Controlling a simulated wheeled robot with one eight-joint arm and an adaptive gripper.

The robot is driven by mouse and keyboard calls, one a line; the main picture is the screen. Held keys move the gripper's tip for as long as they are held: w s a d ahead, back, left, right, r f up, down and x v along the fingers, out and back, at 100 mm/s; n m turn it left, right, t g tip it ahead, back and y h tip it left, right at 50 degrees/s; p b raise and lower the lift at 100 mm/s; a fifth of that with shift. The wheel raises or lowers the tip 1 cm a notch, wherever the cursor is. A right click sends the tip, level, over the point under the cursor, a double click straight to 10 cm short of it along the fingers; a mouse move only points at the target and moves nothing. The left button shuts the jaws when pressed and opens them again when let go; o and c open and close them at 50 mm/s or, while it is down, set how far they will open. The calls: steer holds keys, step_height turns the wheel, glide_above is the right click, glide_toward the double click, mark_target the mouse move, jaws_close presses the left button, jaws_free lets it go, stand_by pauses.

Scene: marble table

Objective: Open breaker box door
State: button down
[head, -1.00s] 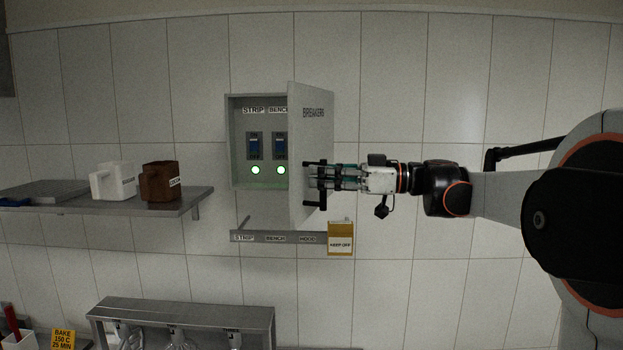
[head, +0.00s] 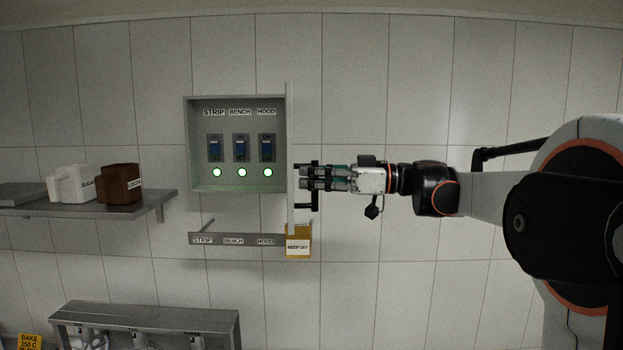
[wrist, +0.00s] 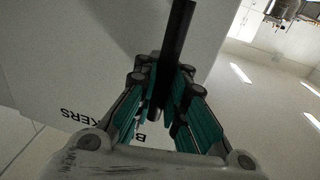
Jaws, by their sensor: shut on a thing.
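The grey breaker box (head: 236,196) is mounted on the tiled wall, and its inside shows. Its door (head: 290,150) stands swung out on the right, seen almost edge-on in the head view. In the wrist view the door's outer face (wrist: 60,70) fills the left side, with part of the BREAKERS label visible. A black bar handle (wrist: 176,45) stands on the door. My gripper (head: 308,180) is shut on the handle, its teal-padded fingers (wrist: 165,105) on both sides of it. Three blue switches (head: 241,148) with lit lamps below them sit inside the box under STRIP, BENCH and HOOD labels.
A labelled rail (head: 235,240) and a yellow KEEP OFF tag (head: 298,243) are below the box. A shelf (head: 90,206) with a white container (head: 72,184) and a brown container (head: 118,183) is at left. A metal rack (head: 145,316) stands lower down. The wall to the right is bare.

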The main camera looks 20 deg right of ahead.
steer(key=shift+s+f, duration=0.1)
steer(key=c, duration=1.7)
jaws_free()
steer(key=shift+a, duration=0.1)
steer(key=shift+o, duration=0.3)
steer(key=shift+s, duration=0.2)
steer(key=shift+w, duration=0.1)
steer(key=v, duration=1.2)
steer(key=shift+w, duration=0.15)
